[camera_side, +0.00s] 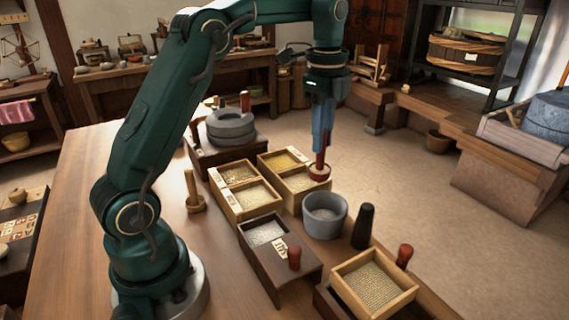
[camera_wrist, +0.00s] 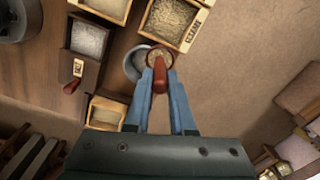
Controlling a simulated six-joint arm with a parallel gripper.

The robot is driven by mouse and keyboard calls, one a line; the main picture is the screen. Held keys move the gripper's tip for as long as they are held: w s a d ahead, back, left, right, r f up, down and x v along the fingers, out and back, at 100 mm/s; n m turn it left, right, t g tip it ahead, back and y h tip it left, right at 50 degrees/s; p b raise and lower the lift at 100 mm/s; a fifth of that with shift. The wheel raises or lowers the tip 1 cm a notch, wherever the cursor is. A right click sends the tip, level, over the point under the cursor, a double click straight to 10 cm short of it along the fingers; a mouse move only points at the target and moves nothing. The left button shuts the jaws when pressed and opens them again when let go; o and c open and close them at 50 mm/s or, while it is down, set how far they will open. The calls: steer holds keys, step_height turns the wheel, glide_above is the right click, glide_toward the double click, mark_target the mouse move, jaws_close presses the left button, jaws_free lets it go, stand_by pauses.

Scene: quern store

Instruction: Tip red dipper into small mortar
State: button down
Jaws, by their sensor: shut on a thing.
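My gripper (camera_side: 322,143) points down over the table and is shut on the handle of the red dipper (camera_side: 320,172). The dipper hangs upright, its round cup at the bottom. In the wrist view the dipper (camera_wrist: 160,76) lies between the blue fingers (camera_wrist: 161,88), and its cup shows a tan inside, perhaps grain. The small grey mortar (camera_side: 325,222) stands on the table, below and nearer than the dipper in the side view. In the wrist view the mortar (camera_wrist: 132,66) shows just left of the dipper cup, partly hidden by finger and dipper.
Divided grain boxes (camera_side: 250,208) stand left of and behind the mortar. A dark pestle (camera_side: 363,226) stands right of it. A dark box with a red knob (camera_side: 294,258) and a wooden grain box (camera_side: 373,287) are in front. A stone quern (camera_side: 231,128) stands behind.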

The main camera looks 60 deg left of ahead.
steer(key=shift+s+d+f+m+t+y, duration=0.35)
steer(key=shift+s+d+f+t+y, duration=0.4)
steer(key=shift+d+f+t, duration=0.4)
steer(key=shift+s+d+f+m+t+y, duration=0.4)
steer(key=shift+s+d+f+t+y, duration=0.45)
steer(key=shift+t, duration=0.45)
steer(key=shift+s+d+f+m+t+y, duration=0.45)
steer(key=shift+s+d+f+t, duration=0.4)
steer(key=shift+d+t, duration=0.4)
steer(key=shift+s+d+t+y, duration=0.1)
steer(key=shift+t+y, duration=0.15)
steer(key=shift+t, duration=0.15)
steer(key=shift+s+f+t, duration=0.2)
steer(key=shift+f+t, duration=0.05)
steer(key=shift+t, duration=0.05)
steer(key=shift+y, duration=0.3)
